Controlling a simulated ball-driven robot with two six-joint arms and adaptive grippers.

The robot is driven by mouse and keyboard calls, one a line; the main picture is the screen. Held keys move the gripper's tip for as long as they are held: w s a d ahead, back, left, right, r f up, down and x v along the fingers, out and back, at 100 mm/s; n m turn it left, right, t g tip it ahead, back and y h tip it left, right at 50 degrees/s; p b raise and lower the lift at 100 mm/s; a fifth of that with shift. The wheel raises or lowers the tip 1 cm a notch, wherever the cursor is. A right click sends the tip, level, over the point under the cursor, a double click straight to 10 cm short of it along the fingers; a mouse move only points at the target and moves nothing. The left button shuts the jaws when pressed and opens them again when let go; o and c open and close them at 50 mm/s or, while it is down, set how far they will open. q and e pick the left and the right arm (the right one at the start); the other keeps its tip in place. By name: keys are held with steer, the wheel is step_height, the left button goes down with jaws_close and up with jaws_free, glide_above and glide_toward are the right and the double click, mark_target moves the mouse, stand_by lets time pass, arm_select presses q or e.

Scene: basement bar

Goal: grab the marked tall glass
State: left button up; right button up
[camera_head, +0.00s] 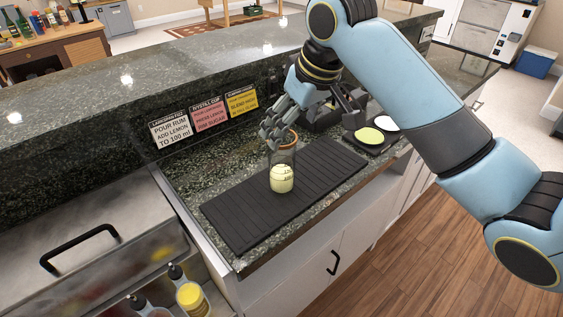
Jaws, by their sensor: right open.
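The marked tall glass (281,178) stands upright on a black ribbed mat (240,212) on the lower counter. It is clear, with a pale yellow lower part that bears dark markings. My right gripper (305,123) is open above and behind the glass, its grey fingers pointing down. Its left fingers overlap the upper part of the glass in the picture. I cannot tell whether they touch it. My left gripper is out of view.
Three recipe cards, white (171,130), pink (208,115) and yellow (241,102), stand along the raised bar wall. Bottles (192,298) stand at the front left.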

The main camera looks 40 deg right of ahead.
mark_target(282, 165)
steer(key=shift+w+p+x, duration=0.15)
steer(key=shift+p+x, duration=0.05)
steer(key=shift+x, duration=1.5)
steer(key=shift+w+p+x, duration=0.15)
steer(key=shift+x, duration=1.55)
steer(key=shift+w+p+x, duration=0.2)
steer(key=shift+x, duration=1.5)
steer(key=shift+r, duration=0.3)
jaws_close()
